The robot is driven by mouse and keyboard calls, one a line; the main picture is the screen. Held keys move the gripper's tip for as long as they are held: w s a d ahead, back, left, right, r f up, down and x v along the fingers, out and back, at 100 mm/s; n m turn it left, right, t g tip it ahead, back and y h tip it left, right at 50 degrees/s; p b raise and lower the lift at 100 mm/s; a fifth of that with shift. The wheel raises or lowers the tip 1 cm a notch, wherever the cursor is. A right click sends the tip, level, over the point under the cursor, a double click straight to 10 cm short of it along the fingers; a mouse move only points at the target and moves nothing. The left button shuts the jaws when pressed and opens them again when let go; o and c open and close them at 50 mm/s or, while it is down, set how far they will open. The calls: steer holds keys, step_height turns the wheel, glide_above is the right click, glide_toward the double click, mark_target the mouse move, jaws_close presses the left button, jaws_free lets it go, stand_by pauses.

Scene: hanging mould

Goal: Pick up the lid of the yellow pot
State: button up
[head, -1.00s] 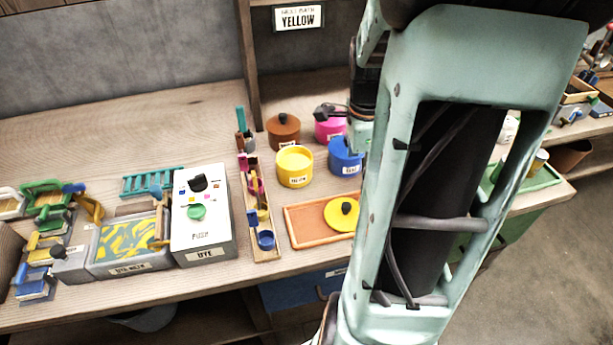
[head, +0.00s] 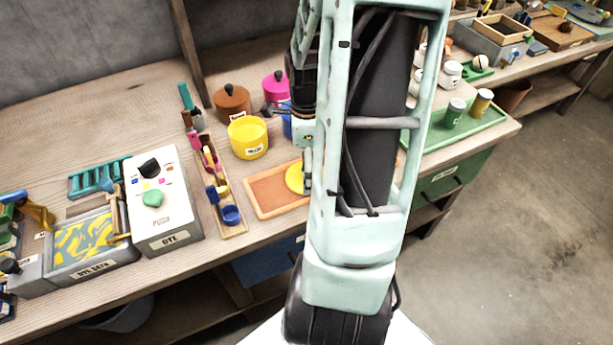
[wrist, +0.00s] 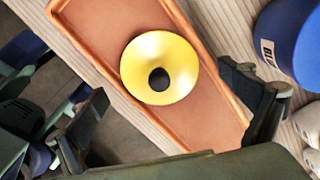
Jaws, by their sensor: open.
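The yellow lid (head: 293,179) with a black knob lies on an orange-brown tray (head: 262,194) and is partly hidden by my arm in the head view. The wrist view shows the whole lid (wrist: 183,62) on the tray (wrist: 100,30), its black knob facing the camera. My gripper (wrist: 168,90) is open and empty, with one dark finger on each side of the lid in that picture. It looks to be above the lid, apart from it. The yellow pot (head: 248,140) stands lidless behind the tray in the head view.
A brown pot (head: 232,106) and a magenta pot (head: 275,88) stand behind the yellow one. A blue pot (wrist: 297,40) is close to the right finger in the wrist view. A narrow tool tray (head: 232,222) and a white dye box (head: 168,205) stand to the left.

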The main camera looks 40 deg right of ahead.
steer(key=shift+f, duration=0.85)
steer(key=c, duration=1)
steer(key=shift+s+a, duration=0.1)
steer(key=shift+s, duration=0.05)
steer(key=c, duration=0.6)
